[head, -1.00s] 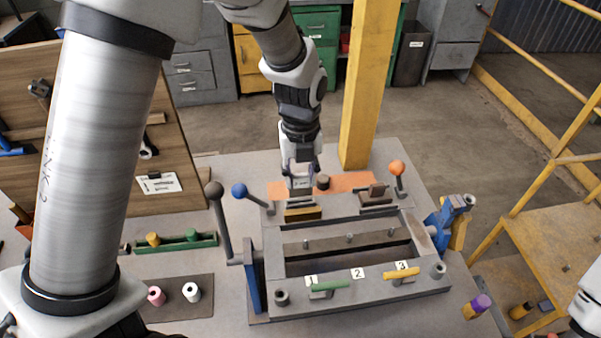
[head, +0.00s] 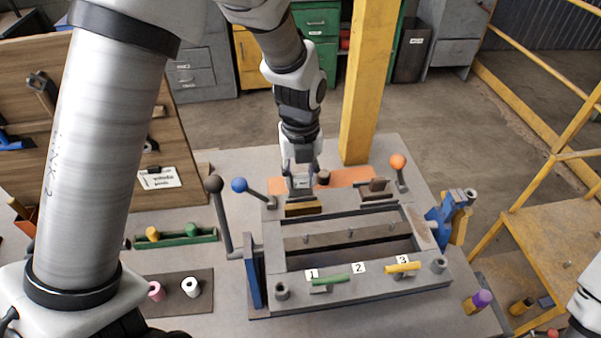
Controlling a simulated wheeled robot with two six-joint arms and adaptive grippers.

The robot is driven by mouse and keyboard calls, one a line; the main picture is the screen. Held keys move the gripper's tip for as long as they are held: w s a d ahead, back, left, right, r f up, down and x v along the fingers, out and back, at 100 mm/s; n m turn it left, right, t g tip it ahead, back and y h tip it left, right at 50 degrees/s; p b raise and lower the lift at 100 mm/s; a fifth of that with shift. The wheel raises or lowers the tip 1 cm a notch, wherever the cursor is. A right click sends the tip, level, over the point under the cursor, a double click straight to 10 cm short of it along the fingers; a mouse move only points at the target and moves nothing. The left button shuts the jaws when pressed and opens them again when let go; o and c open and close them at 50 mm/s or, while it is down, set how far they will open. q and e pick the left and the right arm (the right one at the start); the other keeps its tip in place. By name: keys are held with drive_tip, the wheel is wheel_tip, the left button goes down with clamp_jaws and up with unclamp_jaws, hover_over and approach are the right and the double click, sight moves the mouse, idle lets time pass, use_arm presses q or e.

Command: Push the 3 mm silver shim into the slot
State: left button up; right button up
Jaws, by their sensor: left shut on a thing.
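My left gripper (head: 302,188) hangs over the back left of the grey fixture frame (head: 350,292). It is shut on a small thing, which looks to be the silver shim. The fingers mostly hide it, and its thickness cannot be read. Just below the fingertips is a brown-yellow block (head: 304,209) on the frame's back rail. The slot itself cannot be made out from here, nor whether the shim touches its mouth. My right gripper is out of view.
Levers with a black ball (head: 214,184), a blue ball (head: 239,185) and an orange ball (head: 398,161) stand around the frame. A blue clamp (head: 447,214) is at its right. Green (head: 331,280) and yellow (head: 402,267) handles lie along the front. A yellow post (head: 360,90) rises behind.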

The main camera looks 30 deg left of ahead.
use_arm(q)
drive_tip(key=shift+f, duration=0.55)
drive_tip(key=o, duration=1.2)
wheel_tip(320, 180, up, 12)
drive_tip(key=shift+r, duration=0.1)
